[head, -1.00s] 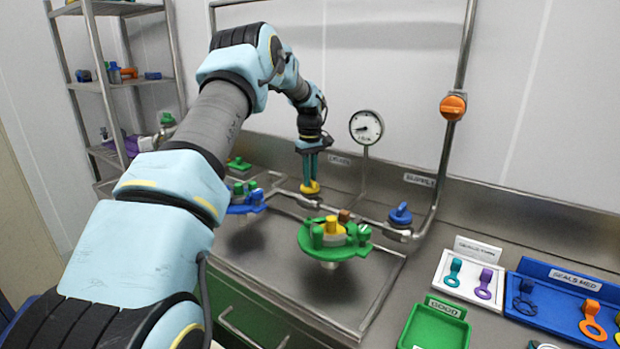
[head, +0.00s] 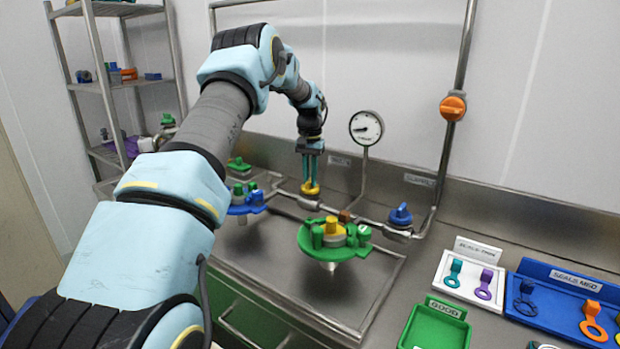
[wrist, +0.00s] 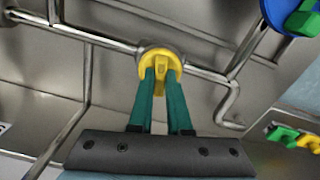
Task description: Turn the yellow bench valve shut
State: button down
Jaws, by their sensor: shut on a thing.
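The yellow bench valve (head: 310,188) sits on the steel pipe along the back of the bench. In the wrist view its round yellow knob (wrist: 173,66) shows a raised bar across the middle. My gripper (head: 311,180) points down at it, with its green fingers (wrist: 160,82) on either side of the raised bar. The fingers are shut on the bar. The fingers partly hide the lower part of the knob in the wrist view.
A pressure gauge (head: 366,128) stands behind the pipe. A blue valve (head: 400,215) is to the right and an orange valve (head: 453,107) is on the upright pipe. A green fixture (head: 335,240) stands in front, and a blue one (head: 246,198) to the left.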

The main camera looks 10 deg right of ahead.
jog(key=shift+m, duration=1.3)
jog(key=c, duration=0.9)
grip_release()
jog(key=shift+o, duration=0.2)
jog(key=shift+r, duration=0.1)
notch_tip(320, 180, up, 11)
jog(key=b, duration=0.2)
jog(key=shift+f+b, duration=0.2)
jog(key=shift+b, duration=0.2)
